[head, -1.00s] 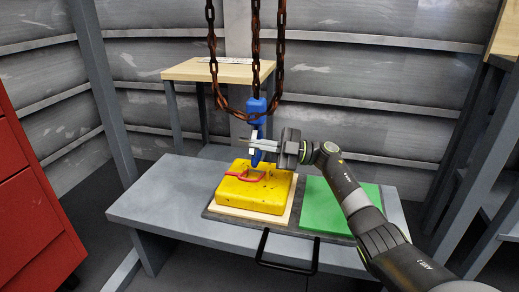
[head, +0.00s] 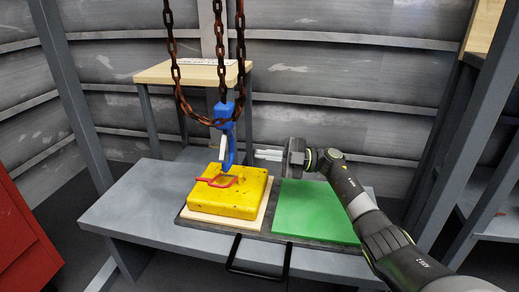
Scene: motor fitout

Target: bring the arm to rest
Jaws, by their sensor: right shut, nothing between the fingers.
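My right arm reaches in from the lower right. Its gripper (head: 257,154) is shut and empty, pointing left above the bench. It is apart from the blue hook (head: 225,135), to the hook's right. The hook hangs on rusty chains over a yellow block (head: 240,203) with a red handle (head: 217,182). The hook's lower tip is close to the red handle; I cannot tell whether they touch. My left gripper is not in view.
The yellow block rests on a pale board (head: 190,215) beside a green pad (head: 315,212), on a dark tray with a black handle (head: 232,262). The grey bench (head: 140,205) is clear at left. A wooden-topped stand (head: 160,75) is behind, a red cabinet (head: 20,235) at left, a grey frame at right.

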